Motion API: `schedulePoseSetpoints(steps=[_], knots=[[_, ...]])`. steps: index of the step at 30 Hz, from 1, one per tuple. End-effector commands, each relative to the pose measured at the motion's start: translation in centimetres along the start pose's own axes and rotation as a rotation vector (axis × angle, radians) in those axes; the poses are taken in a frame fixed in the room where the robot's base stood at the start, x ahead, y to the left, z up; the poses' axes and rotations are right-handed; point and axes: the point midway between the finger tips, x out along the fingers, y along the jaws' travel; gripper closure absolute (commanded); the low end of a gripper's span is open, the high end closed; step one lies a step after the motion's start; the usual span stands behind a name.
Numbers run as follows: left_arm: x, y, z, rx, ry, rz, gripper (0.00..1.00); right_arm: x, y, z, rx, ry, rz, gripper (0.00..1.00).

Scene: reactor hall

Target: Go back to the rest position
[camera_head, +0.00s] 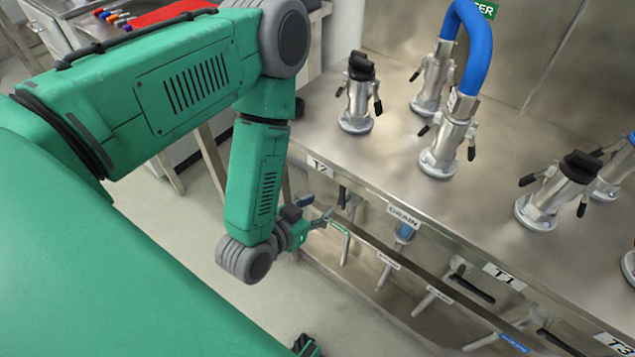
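My green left arm comes in from the left, and its forearm hangs down in front of the steel bench (398,170). My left gripper (318,210) is at the bench's front edge, below the T2 label (320,167). Its two fingers look spread apart, with nothing seen between them. It is close to the handles under the bench top; I cannot tell whether it touches one. My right gripper cannot be made out; only a small dark and green part of mine shows at the bottom edge.
A blue hose (476,45) joins two metal couplings on the bench. Capped couplings stand at its left (357,100) and right (553,195). Valve handles stick out below the DRAIN (403,215) and T1 (504,276) labels. Open floor lies below my arm.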

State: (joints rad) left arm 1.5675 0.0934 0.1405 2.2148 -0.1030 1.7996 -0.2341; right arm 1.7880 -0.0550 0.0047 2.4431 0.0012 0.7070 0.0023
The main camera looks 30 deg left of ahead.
Motion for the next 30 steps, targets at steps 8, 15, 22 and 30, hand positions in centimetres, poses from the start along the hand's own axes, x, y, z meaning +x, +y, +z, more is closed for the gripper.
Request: schedulePoseSetpoints(steps=[8, 15, 22, 30], knots=[[0.0, 0.0, 0.0, 0.000, -0.002, 0.001, 0.64, 0.0, 0.0, -0.2, 0.000, 0.002, 0.000, 0.60], [-1.7, 0.7, 3.8, -0.005, -0.272, 0.053, 0.64, 0.0, 0.0, -0.1, 0.000, 0.002, 0.000, 0.60], [-8.9, -0.2, 9.7, -0.014, -0.789, 0.053, 0.64, 0.0, 0.0, -0.1, 0.000, 0.001, 0.000, 0.60], [-15.4, -1.8, 11.7, -0.028, -1.105, -0.010, 0.64, 0.0, 0.0, -0.1, 0.000, 0.002, 0.000, 0.60]])
